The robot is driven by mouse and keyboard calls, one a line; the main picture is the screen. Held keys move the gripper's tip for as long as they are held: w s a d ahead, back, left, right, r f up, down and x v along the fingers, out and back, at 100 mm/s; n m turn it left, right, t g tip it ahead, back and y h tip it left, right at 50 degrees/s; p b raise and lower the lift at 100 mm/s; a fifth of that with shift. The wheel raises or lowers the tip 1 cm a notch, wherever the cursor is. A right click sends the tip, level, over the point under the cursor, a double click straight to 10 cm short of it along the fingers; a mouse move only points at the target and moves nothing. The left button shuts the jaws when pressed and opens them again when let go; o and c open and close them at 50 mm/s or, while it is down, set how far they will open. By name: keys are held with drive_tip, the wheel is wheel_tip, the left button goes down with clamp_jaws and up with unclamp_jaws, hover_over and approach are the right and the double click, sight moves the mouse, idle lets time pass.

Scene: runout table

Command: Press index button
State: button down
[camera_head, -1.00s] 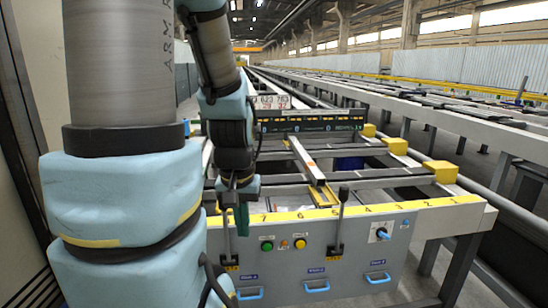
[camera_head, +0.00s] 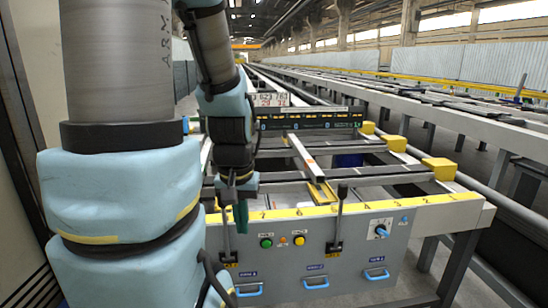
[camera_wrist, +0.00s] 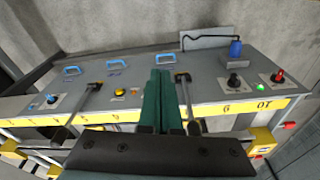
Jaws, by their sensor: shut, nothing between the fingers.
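A grey control panel (camera_head: 350,262) carries a green button (camera_head: 266,243), a small orange one (camera_head: 283,241) and a yellow button (camera_head: 299,240). Their labels are too small to read, so I cannot tell which is the index button. My gripper (camera_head: 241,218), with dark green fingers, hangs at the panel's top edge, above and left of the green button and apart from it. In the wrist view the shut, empty fingers (camera_wrist: 160,100) point over the panel; a yellow button (camera_wrist: 122,118) shows left of them. The green button is not visible there, perhaps behind the fingers.
An upright lever (camera_head: 338,222) stands right of the buttons; another (camera_head: 227,240) stands left, close to my gripper. A selector knob (camera_head: 381,232) and blue handles (camera_head: 316,283) are on the panel. A yellow numbered strip (camera_head: 390,207) runs along its top edge.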

sight(300, 241)
drive_tip(key=shift+f, duration=0.1)
drive_tip(key=w+d+f+m+g+y+b, duration=0.1)
drive_tip(key=d+f+m+y+b, duration=0.2)
drive_tip(key=f+m, duration=0.35)
drive_tip(key=w+d+f+m+g+y+b, duration=0.1)
drive_tip(key=d+f+m+y+b, duration=0.15)
drive_tip(key=f+m, duration=0.45)
drive_tip(key=w+d+f+m+t+y+b, duration=0.3)
drive_tip(key=w+d+f+m+t, duration=0.3)
drive_tip(key=d+m, duration=0.6)
drive_tip(key=shift+d+f+m+t+b, duration=0.25)
drive_tip(key=shift+f+m+t+b, duration=0.3)
drive_tip(key=shift+f+m+t, duration=0.85)
drive_tip(key=shift+r+y, duration=0.15)
drive_tip(key=shift+y, duration=0.1)
drive_tip(key=shift+w, duration=0.15)
drive_tip(key=shift+w+a+b, duration=0.1)
drive_tip(key=shift+w+a, duration=0.1)
drive_tip(key=shift+w, duration=1.25)
drive_tip(key=shift+w+a+b, duration=0.15)
drive_tip(key=shift+w+a, duration=0.05)
drive_tip(key=shift+w, duration=1.2)
drive_tip(key=shift+w+a+b, duration=0.1)
drive_tip(key=shift+w+a, duration=0.1)
drive_tip(key=shift+w, duration=1.25)
